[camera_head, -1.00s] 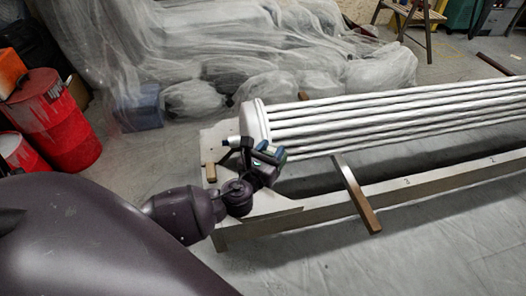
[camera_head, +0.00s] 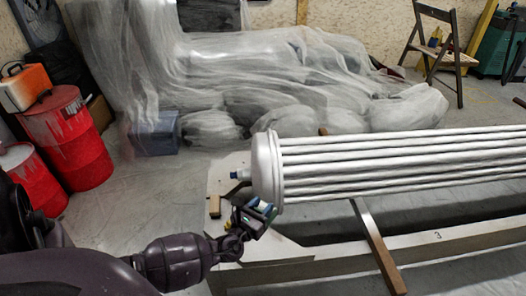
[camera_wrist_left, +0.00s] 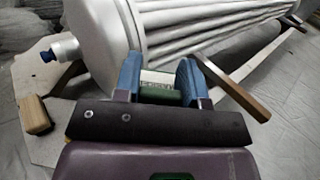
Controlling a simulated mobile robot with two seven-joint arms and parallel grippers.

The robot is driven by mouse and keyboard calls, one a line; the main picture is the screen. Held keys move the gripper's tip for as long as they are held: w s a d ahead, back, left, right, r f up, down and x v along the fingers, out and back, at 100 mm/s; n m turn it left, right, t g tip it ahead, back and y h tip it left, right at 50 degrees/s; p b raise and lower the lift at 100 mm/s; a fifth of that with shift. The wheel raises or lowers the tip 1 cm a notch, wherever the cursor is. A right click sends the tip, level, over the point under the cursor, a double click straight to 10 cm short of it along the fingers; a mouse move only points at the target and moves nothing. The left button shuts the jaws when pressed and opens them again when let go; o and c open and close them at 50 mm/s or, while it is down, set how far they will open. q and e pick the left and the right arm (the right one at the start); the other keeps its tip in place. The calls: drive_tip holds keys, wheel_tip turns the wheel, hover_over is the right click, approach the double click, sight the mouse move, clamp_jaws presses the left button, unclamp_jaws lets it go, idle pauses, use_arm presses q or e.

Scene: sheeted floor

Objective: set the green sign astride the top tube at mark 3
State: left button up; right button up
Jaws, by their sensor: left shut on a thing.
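The green sign (camera_wrist_left: 160,94) is a small block with a white printed face, held between the blue fingers of my left gripper (camera_wrist_left: 159,78). In the head view the left gripper (camera_head: 258,211) is low, in front of the left end of the tube bundle; the sign is small and partly hidden there. The top tube (camera_head: 400,141) is the upper silver tube of the bundle, running right from a round end plate (camera_head: 267,166). A mark 3 (camera_head: 438,236) shows on the front rail, right of the gripper. My right gripper is out of view.
A crossbar (camera_head: 378,247) sticks out over the front rail (camera_head: 340,253), between the left gripper and mark 3. A nozzle (camera_head: 240,175) projects from the bundle's left end. Red drums (camera_head: 75,137) stand at left, plastic-wrapped items (camera_head: 290,80) behind. The space above the tubes is clear.

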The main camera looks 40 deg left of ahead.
use_arm(q)
drive_tip(key=f+b, duration=0.8)
drive_tip(key=f, duration=1.1)
drive_tip(key=shift+s+b, duration=0.2)
drive_tip(key=shift+b, duration=0.15)
drive_tip(key=shift+w+f, duration=0.1)
drive_tip(key=shift+f, duration=0.3)
drive_tip(key=shift+r, duration=0.1)
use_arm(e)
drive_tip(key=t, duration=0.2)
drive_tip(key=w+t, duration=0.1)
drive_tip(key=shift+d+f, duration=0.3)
use_arm(q)
drive_tip(key=shift+w, duration=0.1)
